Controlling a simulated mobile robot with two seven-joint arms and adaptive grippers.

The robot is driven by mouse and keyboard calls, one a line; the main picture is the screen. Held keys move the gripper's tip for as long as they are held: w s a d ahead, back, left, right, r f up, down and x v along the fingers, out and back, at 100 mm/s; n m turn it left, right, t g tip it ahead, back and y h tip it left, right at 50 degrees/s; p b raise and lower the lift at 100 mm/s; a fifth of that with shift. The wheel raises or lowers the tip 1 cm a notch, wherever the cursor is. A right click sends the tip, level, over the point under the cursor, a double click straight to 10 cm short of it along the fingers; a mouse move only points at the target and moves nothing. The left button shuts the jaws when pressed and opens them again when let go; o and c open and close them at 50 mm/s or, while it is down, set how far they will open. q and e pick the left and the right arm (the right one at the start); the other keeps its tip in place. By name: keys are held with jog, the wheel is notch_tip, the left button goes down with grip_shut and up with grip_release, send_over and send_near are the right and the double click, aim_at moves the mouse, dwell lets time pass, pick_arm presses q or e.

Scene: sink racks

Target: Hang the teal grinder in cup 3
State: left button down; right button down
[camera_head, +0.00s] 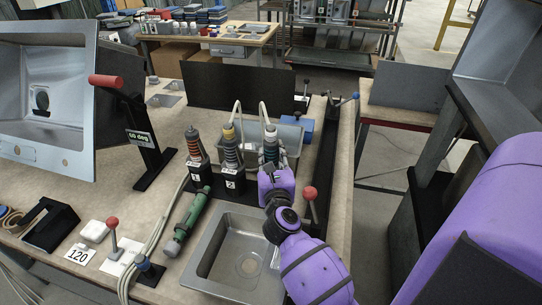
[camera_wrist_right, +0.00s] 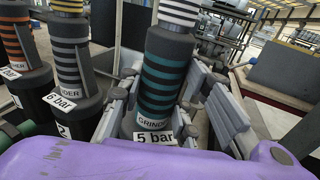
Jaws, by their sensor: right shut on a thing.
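The teal-striped grinder (camera_wrist_right: 165,75) stands upright between the fingers of my right gripper (camera_wrist_right: 160,112), with a "5 bar" label low on it. In the head view the grinder (camera_head: 270,148) stands at the right end of the row, beside the grinders in cups 1 and 2. My right gripper (camera_head: 272,170) is shut on its lower body. Cup 3 is hidden behind the gripper and my purple wrist, so I cannot tell whether the grinder is seated in it. My left gripper is not in view.
A red-striped grinder (camera_head: 194,146) and an orange-topped grinder (camera_head: 231,146) stand close on the left. A green tool (camera_head: 187,222) lies on the bench. A steel sink (camera_head: 208,264) is in front, and a red-knobbed lever (camera_head: 310,194) stands right of the gripper.

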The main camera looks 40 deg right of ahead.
aim_at(271, 133)
jog(key=shift+f+b, duration=0.4)
jog(key=shift+f, duration=0.2)
jog(key=shift+r, duration=0.1)
jog(key=c, duration=1.4)
grip_release()
jog(key=shift+o, duration=1)
jog(key=shift+f, duration=0.25)
notch_tip(271, 133, up, 10)
jog(key=shift+r, duration=0.15)
